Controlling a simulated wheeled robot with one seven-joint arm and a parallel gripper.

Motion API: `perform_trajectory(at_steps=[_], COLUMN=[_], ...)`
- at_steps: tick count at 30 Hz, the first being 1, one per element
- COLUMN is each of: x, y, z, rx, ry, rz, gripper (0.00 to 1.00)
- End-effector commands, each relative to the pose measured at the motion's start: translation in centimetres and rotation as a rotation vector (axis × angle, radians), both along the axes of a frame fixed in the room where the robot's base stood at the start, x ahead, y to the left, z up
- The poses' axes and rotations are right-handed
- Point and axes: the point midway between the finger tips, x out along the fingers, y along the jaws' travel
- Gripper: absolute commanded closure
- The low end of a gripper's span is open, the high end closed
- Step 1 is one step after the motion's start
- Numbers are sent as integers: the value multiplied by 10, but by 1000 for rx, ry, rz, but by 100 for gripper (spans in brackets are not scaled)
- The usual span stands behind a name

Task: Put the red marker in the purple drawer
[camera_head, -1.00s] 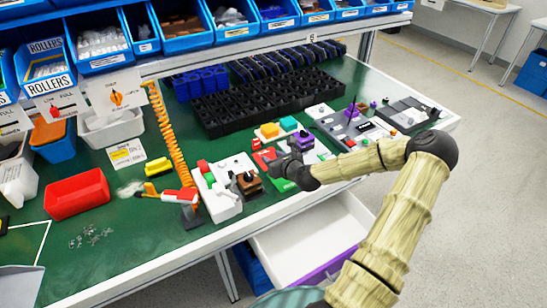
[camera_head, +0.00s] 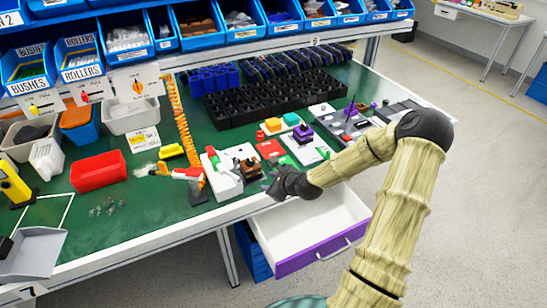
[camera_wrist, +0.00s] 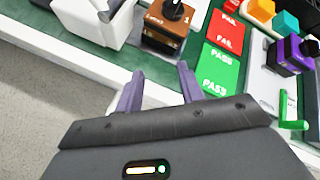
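The purple drawer (camera_head: 322,252) stands pulled out below the bench's front edge; its white inside looks empty where visible. My gripper (camera_head: 284,183) is near the bench's front edge, just above and behind the drawer; its fingertips are hard to make out in the head view. In the wrist view my gripper (camera_wrist: 158,85) has its two purple fingers apart, with only the bench edge and floor between them. I cannot make out a red marker for certain in either view.
A brown box with a black knob (camera_wrist: 166,28) and red and green FAIL/PASS cards (camera_wrist: 222,50) lie just beyond my fingers. A purple switch box (camera_wrist: 292,52) stands to the right. A red bin (camera_head: 98,171) and black crate (camera_head: 255,98) are on the green bench.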

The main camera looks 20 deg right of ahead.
Motion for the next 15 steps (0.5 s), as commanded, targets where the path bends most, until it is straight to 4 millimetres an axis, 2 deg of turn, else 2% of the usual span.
perform_trajectory(at_steps=[11, 15], x=[-33, -51], y=[35, 47], z=[13, 25], rx=[-336, -498], ry=[78, 109], rz=[352, 534], gripper=[62, 62])
